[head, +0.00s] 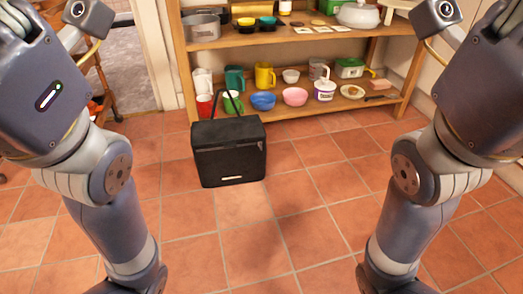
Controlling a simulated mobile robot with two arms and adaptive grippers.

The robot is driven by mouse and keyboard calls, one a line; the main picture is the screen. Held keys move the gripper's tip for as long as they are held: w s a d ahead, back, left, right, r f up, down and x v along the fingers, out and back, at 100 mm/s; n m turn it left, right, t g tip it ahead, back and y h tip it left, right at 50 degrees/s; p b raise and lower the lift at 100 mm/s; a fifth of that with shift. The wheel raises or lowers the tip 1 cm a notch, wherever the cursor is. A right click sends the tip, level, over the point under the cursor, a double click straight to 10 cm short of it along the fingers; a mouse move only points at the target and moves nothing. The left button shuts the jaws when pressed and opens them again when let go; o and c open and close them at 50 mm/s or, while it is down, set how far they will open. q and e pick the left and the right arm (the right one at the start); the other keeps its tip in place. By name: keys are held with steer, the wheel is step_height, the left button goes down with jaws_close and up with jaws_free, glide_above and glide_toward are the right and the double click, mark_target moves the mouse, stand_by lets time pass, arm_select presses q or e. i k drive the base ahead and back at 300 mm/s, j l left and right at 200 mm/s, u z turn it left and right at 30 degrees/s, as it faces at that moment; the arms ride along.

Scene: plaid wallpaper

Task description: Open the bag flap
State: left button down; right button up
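A black bag (230,165) stands upright on the tiled floor, a little left of the middle of the head view. Its dark top flap (228,131) lies over the top and looks closed. A thin black handle (221,103) rises in a loop above it. A small light label shows low on its front. My two arms frame the view at left and right, apart from the bag. Neither gripper's fingertips are in view.
A wooden shelf (300,113) stands behind the bag, holding cups, bowls and pots. A blue bowl (263,101) and a pink bowl (295,96) sit on its lower board. The tiled floor (300,215) in front and to the right is clear. A doorway is at left.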

mark_target(227, 132)
steer(key=i+l, duration=0.15)
steer(key=l, duration=0.2)
steer(key=i+l, duration=0.1)
steer(key=l, duration=0.3)
steer(key=i+l, duration=0.15)
steer(key=l, duration=0.2)
steer(key=i+l, duration=0.15)
steer(key=l, duration=0.2)
